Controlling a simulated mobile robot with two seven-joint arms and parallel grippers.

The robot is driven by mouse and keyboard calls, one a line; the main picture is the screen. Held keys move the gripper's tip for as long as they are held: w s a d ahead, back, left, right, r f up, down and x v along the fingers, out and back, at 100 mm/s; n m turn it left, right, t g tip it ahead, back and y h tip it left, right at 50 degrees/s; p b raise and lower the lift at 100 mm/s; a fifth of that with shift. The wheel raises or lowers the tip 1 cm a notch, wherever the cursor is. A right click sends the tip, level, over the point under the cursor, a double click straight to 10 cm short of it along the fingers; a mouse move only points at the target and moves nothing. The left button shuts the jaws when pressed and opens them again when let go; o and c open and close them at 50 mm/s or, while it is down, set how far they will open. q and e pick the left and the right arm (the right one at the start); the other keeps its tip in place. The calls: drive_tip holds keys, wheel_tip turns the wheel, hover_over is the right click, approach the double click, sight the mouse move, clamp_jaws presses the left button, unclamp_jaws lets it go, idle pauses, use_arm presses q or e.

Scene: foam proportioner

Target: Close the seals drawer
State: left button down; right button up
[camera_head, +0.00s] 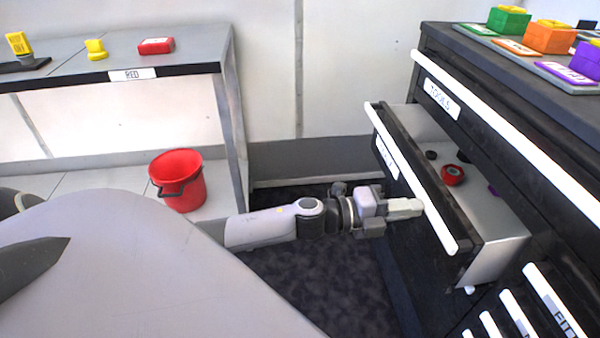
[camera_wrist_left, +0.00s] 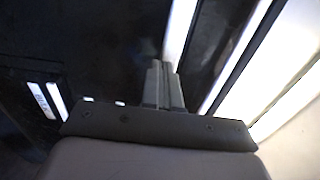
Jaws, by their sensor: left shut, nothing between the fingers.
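The open drawer (camera_head: 497,251) sticks out of the black cabinet, below the drawer labelled TOOLS. Its front carries a long white handle (camera_head: 437,222) and a label (camera_head: 387,157) too small to read surely. Inside lie a red ring-like part (camera_head: 452,175) and small dark and purple parts. My left gripper (camera_head: 416,207) is shut and empty, its fingertips at the drawer front by the middle of the handle; I cannot tell whether they touch. In the left wrist view the closed fingers (camera_wrist_left: 163,75) point at the dark front beside a white bar (camera_wrist_left: 180,28). My right gripper is not in view.
The TOOLS drawer (camera_head: 500,120) is shut above. More white handles (camera_head: 553,300) are at lower right. Coloured blocks (camera_head: 550,37) stand on the cabinet top. A red bucket (camera_head: 180,182) stands under the grey table (camera_head: 205,45) at left. Floor left of the cabinet is clear.

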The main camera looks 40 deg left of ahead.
sight(455, 203)
use_arm(q)
drive_tip(key=x, duration=1)
drive_tip(key=shift+w, duration=0.1)
drive_tip(key=shift+w+d+r+b, duration=0.2)
drive_tip(key=shift+w+d+b, duration=0.1)
drive_tip(key=shift+w+d, duration=0.15)
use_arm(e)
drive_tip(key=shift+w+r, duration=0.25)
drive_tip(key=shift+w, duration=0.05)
use_arm(q)
drive_tip(key=shift+a, duration=0.1)
